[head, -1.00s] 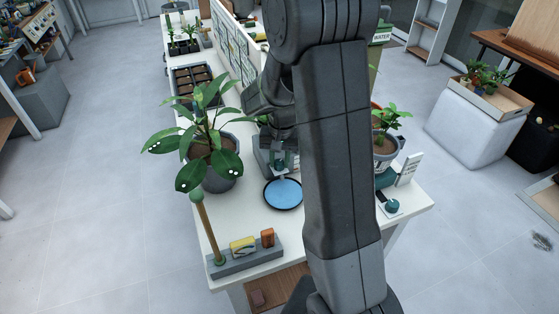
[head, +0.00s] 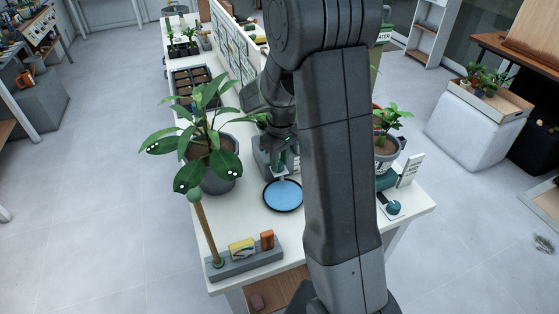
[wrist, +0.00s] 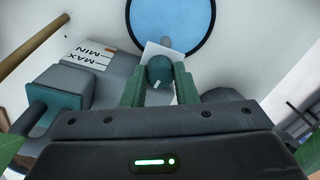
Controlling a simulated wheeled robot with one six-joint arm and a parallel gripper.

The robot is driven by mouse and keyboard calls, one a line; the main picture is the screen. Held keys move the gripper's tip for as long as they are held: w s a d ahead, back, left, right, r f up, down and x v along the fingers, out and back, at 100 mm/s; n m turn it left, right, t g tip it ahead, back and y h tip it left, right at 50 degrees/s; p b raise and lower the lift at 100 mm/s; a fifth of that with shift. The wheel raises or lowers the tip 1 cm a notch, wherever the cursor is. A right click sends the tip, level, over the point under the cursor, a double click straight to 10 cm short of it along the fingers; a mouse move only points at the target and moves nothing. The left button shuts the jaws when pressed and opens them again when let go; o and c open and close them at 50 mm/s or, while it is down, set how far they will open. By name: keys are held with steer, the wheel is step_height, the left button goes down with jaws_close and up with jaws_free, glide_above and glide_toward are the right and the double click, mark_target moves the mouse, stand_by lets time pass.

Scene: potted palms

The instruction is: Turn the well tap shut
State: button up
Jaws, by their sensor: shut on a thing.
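The well tap's teal knob (wrist: 159,70) shows in the wrist view between the two green fingers of my gripper (wrist: 160,80). The fingers are shut on the knob from both sides. A small pale mark shows on the knob. Just beyond it is the round dish of blue water (wrist: 172,20), which also shows in the head view (head: 283,195). The grey well body (wrist: 116,78) carries a MIN and MAX label. In the head view my gripper (head: 285,160) is low behind the dish, and my arm hides part of the well.
A potted broad-leaved plant (head: 220,178) stands close to the left of my gripper. A grey tray (head: 246,262) with a yellow sponge (head: 242,247) and an orange block (head: 267,240) lies at the table's front. A second potted plant (head: 386,150) stands right of my arm.

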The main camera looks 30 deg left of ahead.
mark_target(281, 162)
steer(key=shift+n, duration=0.7)
steer(key=shift+r, duration=0.1)
steer(key=o, duration=1)
step_height(281, 162, up, 14)
steer(key=shift+w, duration=0.3)
steer(key=shift+f, duration=0.2)
